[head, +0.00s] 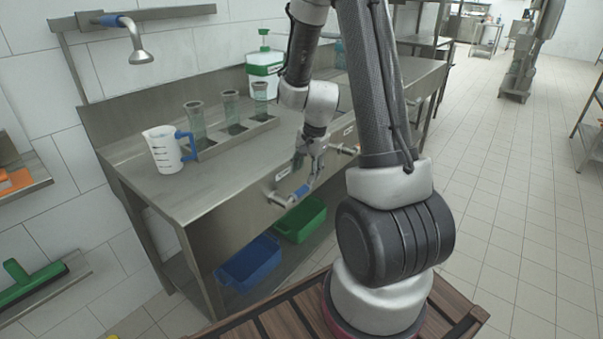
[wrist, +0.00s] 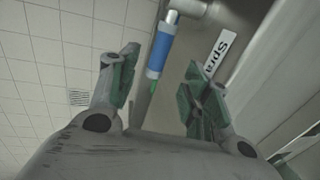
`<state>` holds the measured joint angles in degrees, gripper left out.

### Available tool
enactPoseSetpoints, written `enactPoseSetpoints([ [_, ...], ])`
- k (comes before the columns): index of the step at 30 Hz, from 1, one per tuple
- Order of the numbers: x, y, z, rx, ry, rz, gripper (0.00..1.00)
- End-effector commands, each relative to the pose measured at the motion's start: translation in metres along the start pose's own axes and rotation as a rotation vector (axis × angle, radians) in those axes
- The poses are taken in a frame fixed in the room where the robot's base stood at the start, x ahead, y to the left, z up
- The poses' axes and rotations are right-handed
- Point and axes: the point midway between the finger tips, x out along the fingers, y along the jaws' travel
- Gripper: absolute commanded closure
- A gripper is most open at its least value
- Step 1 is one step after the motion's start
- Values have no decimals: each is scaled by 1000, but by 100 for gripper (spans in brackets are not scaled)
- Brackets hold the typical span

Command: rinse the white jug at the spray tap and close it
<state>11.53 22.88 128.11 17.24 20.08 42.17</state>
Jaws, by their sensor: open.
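The white jug (head: 163,150) with a blue handle stands upright at the left of the steel bench (head: 185,192). The spray tap (head: 140,57) is a downward shower head on a wall pipe, above and left of the jug. A valve lever with a blue sleeve (head: 302,192) is on the bench front. It also shows in the wrist view (wrist: 160,55), beside a label (wrist: 215,52) reading "Spra", partly cut off. My gripper (head: 308,172) is open and empty at this lever. In the wrist view the lever appears between the open fingers (wrist: 160,78); contact cannot be told.
Several clear cylinders (head: 195,122) stand in a tray behind the jug. A green-and-white container (head: 264,68) is further back. More valves (head: 345,149) line the bench front. Blue (head: 248,264) and green (head: 300,220) bins sit below.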

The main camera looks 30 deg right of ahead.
Motion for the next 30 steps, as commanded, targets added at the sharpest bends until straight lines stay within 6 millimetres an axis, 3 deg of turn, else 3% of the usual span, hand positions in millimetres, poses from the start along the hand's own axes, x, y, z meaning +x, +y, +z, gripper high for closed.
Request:
enactPoseSetpoints([
  [15, 67, 1, 1, 12, -3, 4, 52],
  [27, 77, 1, 1, 11, -1, 2, 52],
  [30, 77, 1, 1, 11, -1, 2, 68],
])
